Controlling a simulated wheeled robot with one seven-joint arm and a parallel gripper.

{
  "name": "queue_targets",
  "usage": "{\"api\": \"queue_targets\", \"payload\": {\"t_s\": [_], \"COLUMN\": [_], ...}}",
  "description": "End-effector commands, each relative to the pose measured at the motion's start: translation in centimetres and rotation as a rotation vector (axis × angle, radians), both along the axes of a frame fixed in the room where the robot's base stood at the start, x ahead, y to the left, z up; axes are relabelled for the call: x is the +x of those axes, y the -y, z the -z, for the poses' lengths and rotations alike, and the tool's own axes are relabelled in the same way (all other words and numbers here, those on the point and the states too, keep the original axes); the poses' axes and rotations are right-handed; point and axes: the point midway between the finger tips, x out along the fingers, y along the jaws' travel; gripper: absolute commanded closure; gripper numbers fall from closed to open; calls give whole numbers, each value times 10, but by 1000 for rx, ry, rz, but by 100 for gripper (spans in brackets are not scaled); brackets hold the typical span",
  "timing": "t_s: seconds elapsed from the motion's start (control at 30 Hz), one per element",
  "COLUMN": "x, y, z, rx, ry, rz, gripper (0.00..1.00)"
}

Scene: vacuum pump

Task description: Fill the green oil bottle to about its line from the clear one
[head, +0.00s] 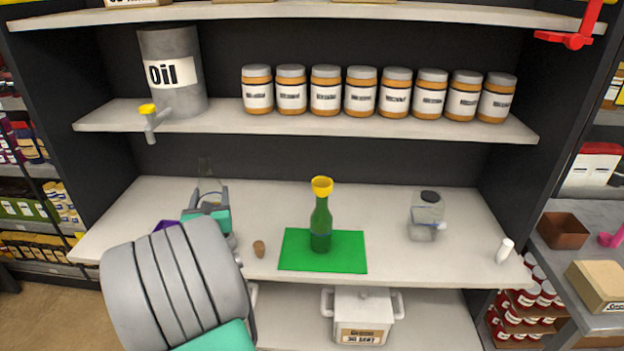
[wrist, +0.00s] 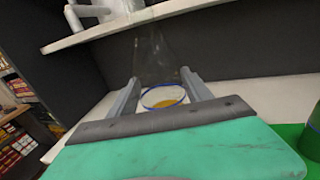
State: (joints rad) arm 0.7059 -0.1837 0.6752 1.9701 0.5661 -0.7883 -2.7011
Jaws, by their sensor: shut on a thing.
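The green oil bottle (head: 321,228) stands upright on a green mat (head: 290,262), with a yellow funnel (head: 321,186) in its mouth. The clear bottle (head: 206,170) is at the left of the worktop, its neck showing above my gripper (head: 208,203). In the wrist view my gripper (wrist: 160,95) is shut on the clear bottle (wrist: 155,60), one finger on each side. A blue ring and some amber oil show in its body there. It looks about upright; its base is hidden. The green bottle's edge (wrist: 312,130) shows at right in the wrist view. Its oil level cannot be told.
A cork (head: 259,248) lies left of the mat. A clear jar (head: 427,215) and a small white bottle (head: 504,251) stand at right. The shelf (head: 330,125) above holds an oil drum (head: 175,95) with a tap (head: 150,122) overhanging the worktop's left side.

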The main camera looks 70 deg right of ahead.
Motion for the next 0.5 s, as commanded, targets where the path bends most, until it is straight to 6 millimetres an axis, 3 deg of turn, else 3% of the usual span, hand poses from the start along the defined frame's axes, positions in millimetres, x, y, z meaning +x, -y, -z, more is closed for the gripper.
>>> {"api": "queue_targets", "payload": {"t_s": [0.03,0.2,0.33,0.5], "x": [-21,-89,-131,-156], "y": [22,81,109,123], "z": [-9,-28,-38,-43], "rx": [-4,-12,-18,-22], "ry": [1,0,-1,-3], "rz": [49,188,262,302], "gripper": [99,99,99,99]}}
